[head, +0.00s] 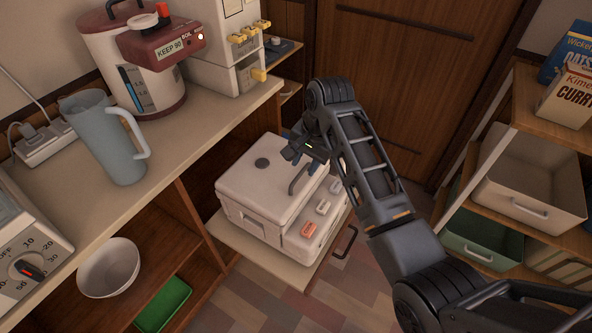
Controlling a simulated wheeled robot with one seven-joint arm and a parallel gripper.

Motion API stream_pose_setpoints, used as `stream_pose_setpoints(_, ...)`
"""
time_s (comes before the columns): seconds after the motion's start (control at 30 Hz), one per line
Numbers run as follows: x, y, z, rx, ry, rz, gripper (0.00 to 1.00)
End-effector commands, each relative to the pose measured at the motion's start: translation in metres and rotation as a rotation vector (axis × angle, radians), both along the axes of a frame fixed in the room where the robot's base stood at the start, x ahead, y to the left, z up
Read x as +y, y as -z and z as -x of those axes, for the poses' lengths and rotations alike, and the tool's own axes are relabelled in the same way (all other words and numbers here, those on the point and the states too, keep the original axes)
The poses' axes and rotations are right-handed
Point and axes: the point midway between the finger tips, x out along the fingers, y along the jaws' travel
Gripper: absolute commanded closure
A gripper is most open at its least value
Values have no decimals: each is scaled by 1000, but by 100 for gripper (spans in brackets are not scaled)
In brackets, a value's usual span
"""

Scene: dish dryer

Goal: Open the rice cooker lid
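The white, boxy rice cooker (250,212) stands on a pulled-out shelf (262,258) below the counter. Its lid (245,183) looks closed and lies flat, with a round dark vent at the back left. An orange button and pale buttons show on its front right side. My gripper (300,162) is over the right part of the lid, near the buttons. A dark, thin curved part shows just below it. I cannot tell whether the gripper touches the cooker or whether its fingers are apart. My arm hides the cooker's far right side.
The counter (180,133) at left holds a red and white hot-water pot (150,75) and a pale blue jug (103,140). A white bowl (108,267) is on the lower shelf. A rack with bins (525,188) stands at right. Floor shows in front of the shelf.

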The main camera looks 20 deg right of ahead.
Motion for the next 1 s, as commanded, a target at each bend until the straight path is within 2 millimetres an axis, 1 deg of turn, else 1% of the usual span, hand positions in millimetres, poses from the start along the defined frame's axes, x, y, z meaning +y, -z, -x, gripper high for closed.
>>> stream_pose_setpoints(0.03,-1,-8,-5,12,8,-2,62)
stream_pose_setpoints(0.1,-2,-14,-8,27,16,-3,62)
stream_pose_setpoints(0.2,-2,-13,-10,39,20,-4,62)
stream_pose_setpoints(0.27,-1,-8,-10,41,21,-5,62)
stream_pose_setpoints(0.5,3,28,-16,39,20,-4,62)
stream_pose_setpoints(0.7,6,51,-20,37,20,-3,62)
stream_pose_setpoints(0.83,6,58,-21,36,20,-3,62)
stream_pose_setpoints(1.0,7,60,-22,35,20,-4,62)
